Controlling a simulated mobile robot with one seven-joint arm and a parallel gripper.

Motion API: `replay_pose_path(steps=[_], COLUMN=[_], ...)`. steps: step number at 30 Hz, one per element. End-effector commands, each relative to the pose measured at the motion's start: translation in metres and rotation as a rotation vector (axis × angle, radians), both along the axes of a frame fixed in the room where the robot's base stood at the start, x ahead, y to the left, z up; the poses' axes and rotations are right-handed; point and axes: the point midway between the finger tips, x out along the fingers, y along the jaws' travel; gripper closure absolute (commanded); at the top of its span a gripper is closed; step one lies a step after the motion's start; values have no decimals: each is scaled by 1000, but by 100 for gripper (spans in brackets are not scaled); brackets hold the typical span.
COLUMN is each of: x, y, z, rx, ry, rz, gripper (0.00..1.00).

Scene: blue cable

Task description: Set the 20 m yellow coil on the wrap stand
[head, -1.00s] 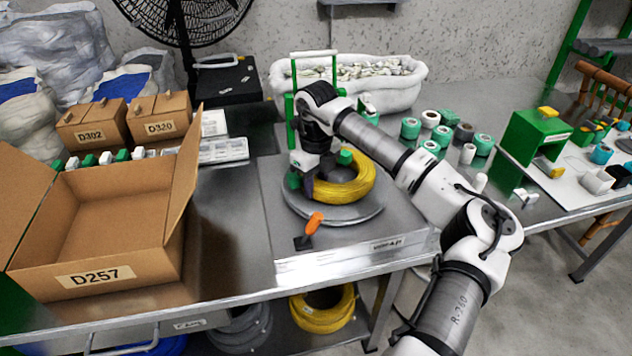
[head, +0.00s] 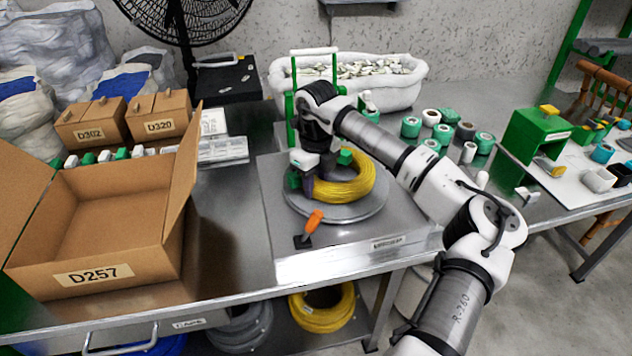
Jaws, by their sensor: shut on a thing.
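A yellow coil (head: 352,188) lies flat on the round grey plate of the wrap stand (head: 345,211), in the middle of the bench in the head view. My gripper (head: 306,183) points down at the left side of this coil and is shut on it. The arm hides part of the coil's far and left side. A second yellow coil (head: 322,318) lies on the shelf under the bench, partly cut off by the bench edge. I cannot read a length on either coil.
An orange-handled lever (head: 313,222) stands at the stand's front. An open carton D257 (head: 95,275) is at left. Green and white tape rolls (head: 411,127) stand at right behind my arm. A white-handled green frame (head: 290,110) rises behind the stand. A grey coil (head: 240,328) lies below.

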Motion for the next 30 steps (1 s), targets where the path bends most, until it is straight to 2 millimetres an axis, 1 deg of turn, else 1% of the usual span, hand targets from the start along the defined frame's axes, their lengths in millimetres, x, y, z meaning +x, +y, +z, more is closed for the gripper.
replay_pose_path(steps=[5,6,7,13,18,19,26,30], x=[0,0,0,0,0,0,0,0], y=[0,0,0,0,0,0,0,0], z=[2,2,2,1,1,1,-1,3], rx=[0,0,0,-1,-1,-1,-1,-1], ry=[-2,-2,-2,-1,-1,-1,2,1], rz=[0,0,0,0,0,0,0,0], gripper=[100,64,61,61,38,35,35,35])
